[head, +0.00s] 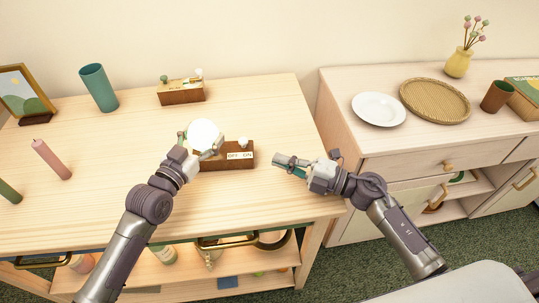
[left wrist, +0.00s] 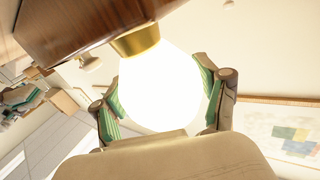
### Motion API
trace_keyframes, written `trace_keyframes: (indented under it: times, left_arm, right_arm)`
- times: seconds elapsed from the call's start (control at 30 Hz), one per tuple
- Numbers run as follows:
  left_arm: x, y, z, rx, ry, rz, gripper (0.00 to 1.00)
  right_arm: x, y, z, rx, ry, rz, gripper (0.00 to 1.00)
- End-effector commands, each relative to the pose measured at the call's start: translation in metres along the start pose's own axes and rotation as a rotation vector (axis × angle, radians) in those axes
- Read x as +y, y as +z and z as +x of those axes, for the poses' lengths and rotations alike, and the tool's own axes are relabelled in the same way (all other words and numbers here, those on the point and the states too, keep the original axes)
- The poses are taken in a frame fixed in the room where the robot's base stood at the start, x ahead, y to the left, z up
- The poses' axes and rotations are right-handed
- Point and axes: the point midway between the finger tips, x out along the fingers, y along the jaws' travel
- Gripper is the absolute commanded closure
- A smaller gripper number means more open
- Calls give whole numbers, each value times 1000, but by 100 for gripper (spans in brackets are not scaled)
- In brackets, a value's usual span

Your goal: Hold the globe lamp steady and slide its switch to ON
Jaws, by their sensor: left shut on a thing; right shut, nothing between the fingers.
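The globe lamp has a round white globe (head: 204,134) on a brown wooden base (head: 214,162) on the left cabinet top. The base's front label (head: 240,155) reads OFF and ON. A small pale knob (head: 243,143) stands above the label, towards the right end; its exact switch setting is hard to tell. My left gripper (head: 198,146) is shut on the globe. In the left wrist view the globe (left wrist: 160,88) is bright white between the green-padded fingers, with a brass collar (left wrist: 135,40) against the base. My right gripper (head: 278,160) is shut and empty, right of the base, apart from it.
A similar wooden block (head: 182,93) with small knobs stands behind. A teal cup (head: 99,88), picture frame (head: 24,92) and pink candle (head: 52,160) are at the left. A white plate (head: 379,109) and woven tray (head: 435,101) lie on the right cabinet. The front tabletop is mostly clear.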

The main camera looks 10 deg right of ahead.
Motion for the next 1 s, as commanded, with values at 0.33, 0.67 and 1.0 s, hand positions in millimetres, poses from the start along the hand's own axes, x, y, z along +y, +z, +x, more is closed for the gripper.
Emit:
trace_keyframes:
  times: [0.33, 0.67, 1.0]
  left_arm:
    - [1, 0, 0, 0, 1, 0, 75]
    - [1, 0, 0, 0, 1, 0, 0]
    - [0, 1, -7, -1, 0, 0, 0]
  right_arm:
    - [1, 0, -2, 1, 1, -1, 100]
    - [1, 0, -2, 1, 1, 0, 100]
    - [1, 0, -2, 1, 1, 0, 100]
